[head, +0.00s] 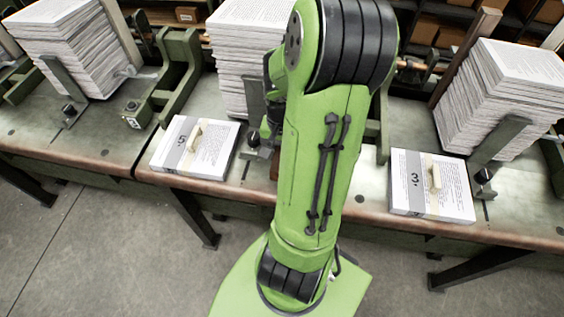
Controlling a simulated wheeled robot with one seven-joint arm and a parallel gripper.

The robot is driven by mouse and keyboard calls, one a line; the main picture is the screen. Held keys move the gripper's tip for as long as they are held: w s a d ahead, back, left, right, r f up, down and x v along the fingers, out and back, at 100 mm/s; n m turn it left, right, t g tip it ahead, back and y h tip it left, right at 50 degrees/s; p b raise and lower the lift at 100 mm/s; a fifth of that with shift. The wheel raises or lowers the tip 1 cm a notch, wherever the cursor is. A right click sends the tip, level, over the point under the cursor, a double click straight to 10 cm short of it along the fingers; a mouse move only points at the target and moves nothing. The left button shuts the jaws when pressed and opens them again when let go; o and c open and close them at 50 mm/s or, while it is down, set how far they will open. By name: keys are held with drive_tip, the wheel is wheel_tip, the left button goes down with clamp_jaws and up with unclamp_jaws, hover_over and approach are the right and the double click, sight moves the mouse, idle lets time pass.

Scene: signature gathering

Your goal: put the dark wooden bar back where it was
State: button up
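I cannot tell which of these, if any, is the bar of the task. A small brown piece (274,166) shows at the left edge of my arm near the table; I cannot tell what it is. My green arm reaches up through the middle of the view and covers much of the middle station. My gripper is hidden behind the arm, so its fingers and anything in them do not show.
Three tall paper stacks stand on the tables, at left (68,45), middle (240,45) and right (508,95). Bound blocks lie near the front edge, marked 5 (215,150) and 3 (408,205). Green metal brackets (180,75) stand between. Shelves are behind.

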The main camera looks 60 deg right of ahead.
wheel_tip(320, 180, down, 5)
drive_tip(key=shift+d+f+b, duration=0.1)
drive_tip(key=shift+b, duration=0.4)
drive_tip(key=shift+w+f, duration=0.1)
drive_tip(key=shift+f, duration=0.1)
drive_tip(key=o, duration=1.1)
drive_tip(key=shift+c, duration=0.2)
drive_tip(key=shift+r, duration=0.1)
